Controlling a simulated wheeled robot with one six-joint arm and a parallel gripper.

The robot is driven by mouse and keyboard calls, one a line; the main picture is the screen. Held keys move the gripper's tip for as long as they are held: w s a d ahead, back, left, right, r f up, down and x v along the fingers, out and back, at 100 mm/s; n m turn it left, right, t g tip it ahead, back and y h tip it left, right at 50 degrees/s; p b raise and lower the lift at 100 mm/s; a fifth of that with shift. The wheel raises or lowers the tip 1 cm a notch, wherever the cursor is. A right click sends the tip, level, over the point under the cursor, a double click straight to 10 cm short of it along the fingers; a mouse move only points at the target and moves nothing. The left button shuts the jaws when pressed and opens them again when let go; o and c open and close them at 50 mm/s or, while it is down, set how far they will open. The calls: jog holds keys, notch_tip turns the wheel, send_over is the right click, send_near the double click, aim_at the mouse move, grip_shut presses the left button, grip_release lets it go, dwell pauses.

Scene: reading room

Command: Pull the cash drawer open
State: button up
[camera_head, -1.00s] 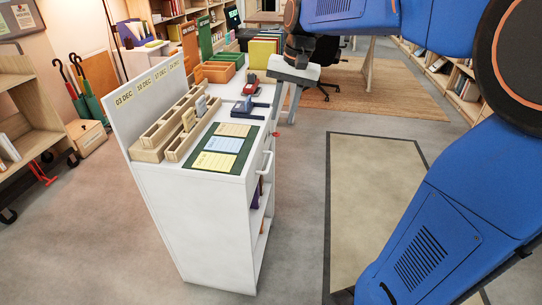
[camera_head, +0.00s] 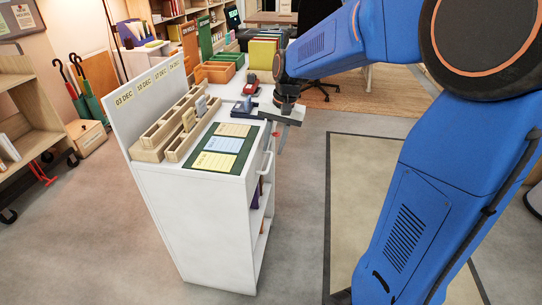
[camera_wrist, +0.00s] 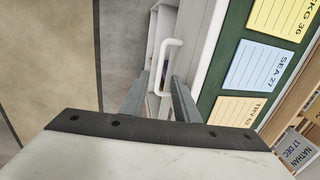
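The white desk unit (camera_head: 205,225) stands left of centre in the head view. Its drawer front (camera_head: 257,178) faces right under the counter edge and looks shut. A white bar handle (camera_head: 267,162) is on it, and the handle also shows in the wrist view (camera_wrist: 167,66). In the wrist view my gripper (camera_wrist: 160,82) is open, with one finger to each side of the handle's lower end in the picture. Whether the fingers reach handle depth, or touch it, I cannot tell.
Open shelves (camera_head: 258,210) lie below the drawer. The floor right of the unit is free up to the beige rug (camera_head: 350,190).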

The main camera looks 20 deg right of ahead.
aim_at(269, 161)
jog(key=shift+w+a+f, duration=0.1)
jog(key=shift+a+f, duration=0.1)
jog(key=shift+f, duration=1)
jog(key=shift+w+a+f, duration=0.1)
jog(key=shift+a+f, duration=0.1)
jog(key=shift+f, duration=0.95)
grip_shut()
